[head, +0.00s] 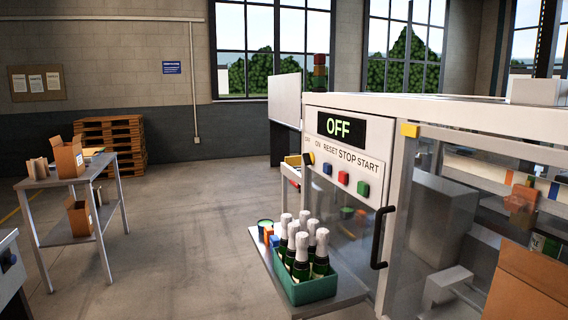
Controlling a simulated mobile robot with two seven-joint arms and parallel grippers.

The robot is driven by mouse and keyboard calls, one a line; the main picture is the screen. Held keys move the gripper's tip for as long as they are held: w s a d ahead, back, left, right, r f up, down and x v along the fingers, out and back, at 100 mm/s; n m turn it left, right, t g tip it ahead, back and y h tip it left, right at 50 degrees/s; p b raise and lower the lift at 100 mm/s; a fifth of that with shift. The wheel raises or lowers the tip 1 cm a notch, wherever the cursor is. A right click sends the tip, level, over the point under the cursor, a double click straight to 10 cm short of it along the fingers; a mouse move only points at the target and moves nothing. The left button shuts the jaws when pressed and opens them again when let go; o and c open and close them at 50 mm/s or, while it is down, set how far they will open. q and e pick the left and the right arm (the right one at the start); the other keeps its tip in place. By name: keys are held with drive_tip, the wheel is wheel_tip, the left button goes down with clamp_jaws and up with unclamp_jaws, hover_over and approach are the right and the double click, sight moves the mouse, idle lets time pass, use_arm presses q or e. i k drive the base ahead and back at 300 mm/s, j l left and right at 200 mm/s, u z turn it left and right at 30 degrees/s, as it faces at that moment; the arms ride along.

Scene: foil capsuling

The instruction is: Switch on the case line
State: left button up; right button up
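The case line machine (404,113) stands at the right, a pale frame with clear panels. Its control panel has a display (341,128) reading OFF in green. Below it are a black and yellow switch (308,158) under OFF and ON labels, a blue button (327,168) under RESET, a red button (343,177) under STOP and a green button (363,188) under START. A black door handle (382,238) is lower right of the buttons. Neither of my grippers shows in the head view.
A green crate (306,291) of foil-topped bottles stands on a low shelf (345,291) in front of the machine. A metal table (75,174) with cardboard boxes is at the left, with pallets (110,135) behind. The floor between is clear.

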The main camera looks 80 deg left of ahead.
sight(309, 158)
drive_tip(key=u, duration=2.15)
drive_tip(key=i+j, duration=0.25)
drive_tip(key=j, duration=0.15)
drive_tip(key=i+j+z, duration=0.1)
drive_tip(key=i+j, duration=0.45)
drive_tip(key=j, duration=0.25)
drive_tip(key=i+j, duration=0.25)
drive_tip(key=j, duration=0.15)
drive_tip(key=i+j+z, duration=0.1)
drive_tip(key=i+j, duration=0.15)
drive_tip(key=j, duration=0.15)
drive_tip(key=i+j, duration=0.25)
drive_tip(key=j, duration=0.15)
drive_tip(key=i+j, duration=0.2)
drive_tip(key=j, duration=0.25)
drive_tip(key=i+j+z, duration=0.1)
drive_tip(key=i+j, duration=0.15)
drive_tip(key=j, duration=0.2)
